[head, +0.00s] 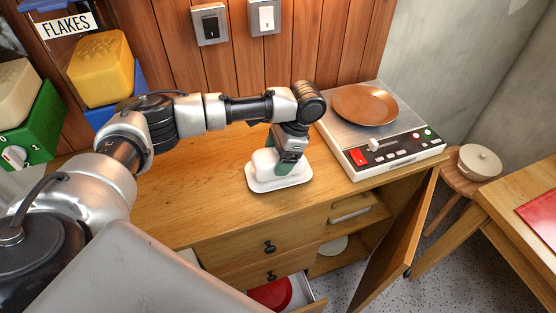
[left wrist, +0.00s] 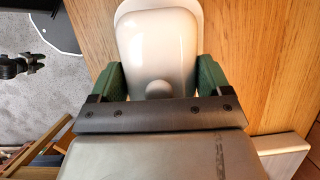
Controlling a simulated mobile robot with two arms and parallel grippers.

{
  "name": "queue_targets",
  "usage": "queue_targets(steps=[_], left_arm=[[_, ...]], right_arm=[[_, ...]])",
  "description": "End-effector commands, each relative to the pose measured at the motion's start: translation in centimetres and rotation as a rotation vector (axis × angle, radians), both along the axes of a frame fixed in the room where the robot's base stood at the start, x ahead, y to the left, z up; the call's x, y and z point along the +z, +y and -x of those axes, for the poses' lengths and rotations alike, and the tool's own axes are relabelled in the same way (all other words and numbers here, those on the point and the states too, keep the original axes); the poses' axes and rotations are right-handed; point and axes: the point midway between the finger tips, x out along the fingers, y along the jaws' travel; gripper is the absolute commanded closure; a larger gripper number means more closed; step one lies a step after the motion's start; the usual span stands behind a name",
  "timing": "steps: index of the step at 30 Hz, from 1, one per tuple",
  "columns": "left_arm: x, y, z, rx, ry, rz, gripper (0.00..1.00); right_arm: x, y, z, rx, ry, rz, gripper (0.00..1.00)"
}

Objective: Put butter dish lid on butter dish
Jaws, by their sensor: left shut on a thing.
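The white butter dish lid (head: 264,160) is at the butter dish, over its tray, in the head view. The white butter dish (head: 262,185) stands on the wooden cabinet top near its front edge, its rim showing around the lid. My left gripper (head: 285,165) reaches down from above and is shut on the lid. In the left wrist view the lid (left wrist: 158,45) is between the two green fingers, and the dish rim (left wrist: 124,13) shows beyond it. I cannot tell whether the lid fully touches the dish. My right gripper is not in view.
A kitchen scale (head: 400,150) with a copper plate (head: 364,104) stands right of the dish. An open drawer (head: 300,290) and an open cabinet door (head: 398,240) jut out in front. Yellow (head: 100,68) and green (head: 35,125) containers are at left. The wood left of the dish is clear.

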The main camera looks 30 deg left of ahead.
Motion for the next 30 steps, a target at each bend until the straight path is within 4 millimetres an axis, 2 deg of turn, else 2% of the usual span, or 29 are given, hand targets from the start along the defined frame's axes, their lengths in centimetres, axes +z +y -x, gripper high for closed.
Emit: queue_targets(steps=[3, 6, 16, 17, 21, 30], left_arm=[[-1.6, 0.0, 0.0, 0.000, 0.002, -0.002, 0.53], [-2.2, 0.0, 0.0, 0.001, -0.001, -0.001, 0.53], [-2.5, 0.0, 0.0, 0.001, -0.001, -0.001, 0.53], [-2.6, 0.0, 0.0, 0.001, 0.000, -0.002, 0.20], [-2.6, 0.0, 0.0, 0.001, -0.001, -0.001, 0.00], [-2.2, -0.1, -0.1, -0.001, -0.002, -0.001, 0.00]], right_arm=[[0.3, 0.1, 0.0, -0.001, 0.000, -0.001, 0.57], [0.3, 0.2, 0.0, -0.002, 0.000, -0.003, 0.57], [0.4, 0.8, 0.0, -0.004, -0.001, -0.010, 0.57], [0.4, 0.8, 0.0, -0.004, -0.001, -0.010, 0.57], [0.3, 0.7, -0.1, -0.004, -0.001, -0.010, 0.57], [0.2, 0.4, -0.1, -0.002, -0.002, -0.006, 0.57]])
